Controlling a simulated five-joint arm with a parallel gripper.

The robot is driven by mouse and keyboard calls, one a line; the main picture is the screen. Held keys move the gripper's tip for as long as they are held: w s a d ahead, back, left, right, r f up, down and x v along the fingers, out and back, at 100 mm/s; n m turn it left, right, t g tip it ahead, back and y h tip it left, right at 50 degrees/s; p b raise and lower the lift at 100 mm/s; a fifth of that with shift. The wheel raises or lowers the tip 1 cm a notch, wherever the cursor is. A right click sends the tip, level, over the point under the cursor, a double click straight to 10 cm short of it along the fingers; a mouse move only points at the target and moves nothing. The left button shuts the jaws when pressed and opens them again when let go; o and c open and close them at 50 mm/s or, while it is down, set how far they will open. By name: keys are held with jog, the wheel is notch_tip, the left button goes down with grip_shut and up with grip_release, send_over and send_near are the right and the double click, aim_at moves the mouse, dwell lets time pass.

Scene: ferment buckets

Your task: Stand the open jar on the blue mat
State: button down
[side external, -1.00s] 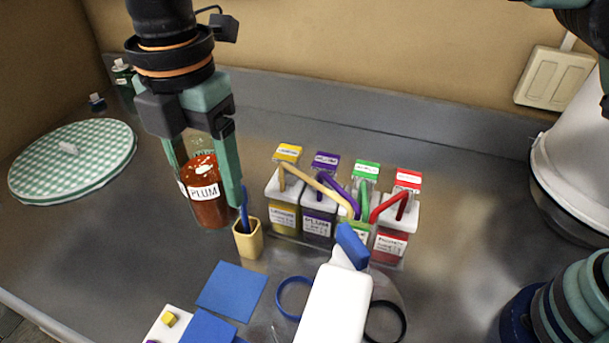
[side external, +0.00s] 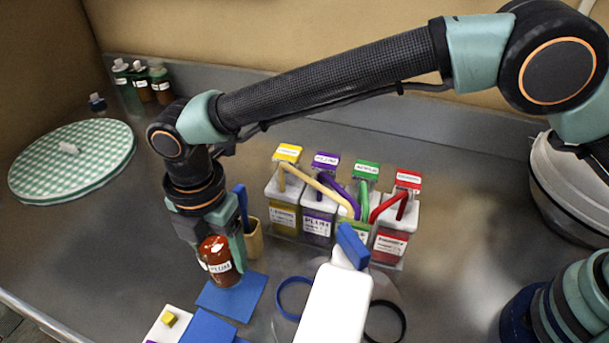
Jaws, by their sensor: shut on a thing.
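The jar (side external: 217,262) holds red-brown contents and has a white label reading PLUM. My gripper (side external: 221,258) is shut on it, a finger on either side. The jar's base is over the blue mat (side external: 248,298), near its upper middle. I cannot tell whether the base touches the mat or hangs just above it. The jar looks roughly upright with a slight tilt. Its top is partly hidden by my gripper. Another blue square (side external: 205,327) lies just below the mat in the picture.
A yellow holder (side external: 252,242) with a blue tool stands close right of my gripper. Several labelled white-lidded containers (side external: 318,222) stand further right. A white bottle (side external: 335,305) with a blue top is in front of them. A green checked round (side external: 80,165) lies far left.

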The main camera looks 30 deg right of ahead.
aim_at(225, 270)
jog(key=shift+f, duration=2.5)
jog(key=shift+f, duration=0.1)
grip_release()
